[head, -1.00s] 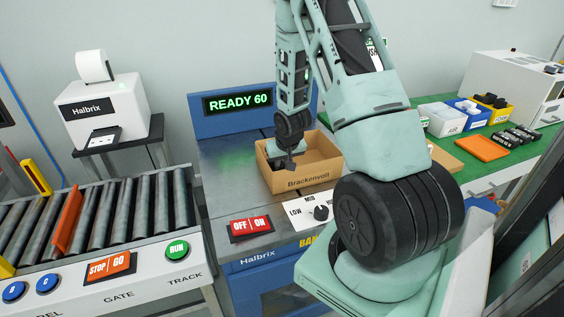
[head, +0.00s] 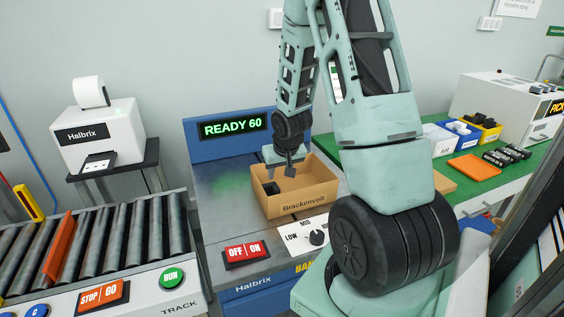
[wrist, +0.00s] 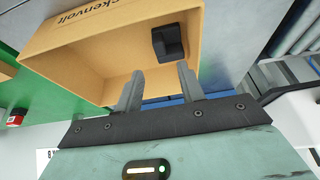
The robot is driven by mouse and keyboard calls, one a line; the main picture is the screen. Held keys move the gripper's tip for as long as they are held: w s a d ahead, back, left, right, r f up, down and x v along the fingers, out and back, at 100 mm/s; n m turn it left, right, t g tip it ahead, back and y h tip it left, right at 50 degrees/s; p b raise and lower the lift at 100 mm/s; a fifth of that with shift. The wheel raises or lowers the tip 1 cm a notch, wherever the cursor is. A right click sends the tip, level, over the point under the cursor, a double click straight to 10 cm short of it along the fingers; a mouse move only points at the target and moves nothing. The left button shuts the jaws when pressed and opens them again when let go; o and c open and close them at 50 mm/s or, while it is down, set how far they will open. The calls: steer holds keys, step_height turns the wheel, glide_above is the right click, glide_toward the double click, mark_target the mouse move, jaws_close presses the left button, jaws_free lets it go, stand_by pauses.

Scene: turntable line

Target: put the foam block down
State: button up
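A dark block (wrist: 168,42), which looks like the foam block, lies inside the open cardboard box marked Brackenvolt (head: 302,200). In the head view the dark block (head: 271,187) is near the left inner side of the box. My gripper (wrist: 159,85) is open, its two grey fingers apart with nothing between them. In the head view my gripper (head: 284,172) hangs over the box opening, above and to the right of the block, and does not appear to touch it.
The box stands on a grey bench with a lit READY 60 display (head: 234,124) behind it. An OFF/ON switch (head: 245,253) and a dial (head: 316,237) are in front. A roller conveyor (head: 90,250) is at left. A green table with bins (head: 460,132) is at right.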

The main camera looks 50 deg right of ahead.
steer(key=shift+v, duration=2.35)
steer(key=a+r+n+g+y, duration=0.1)
steer(key=a+r+n, duration=0.15)
steer(key=a, duration=0.95)
steer(key=a+r+n+y, duration=0.15)
steer(key=a+n, duration=0.25)
steer(key=a, duration=0.7)
steer(key=s+a+r+n+g, duration=0.1)
steer(key=s+a+r+n, duration=0.1)
steer(key=s+a, duration=0.6)
steer(key=s+a+r+n+g, duration=0.2)
steer(key=s+a+n, duration=0.3)
steer(key=s+a, duration=0.4)
steer(key=shift+a+r, duration=0.3)
steer(key=shift+a, duration=0.55)
steer(key=shift+r+n+y+p, duration=0.1)
steer(key=shift+n+y+p, duration=0.15)
steer(key=shift+p, duration=0.15)
steer(key=shift+d, duration=0.1)
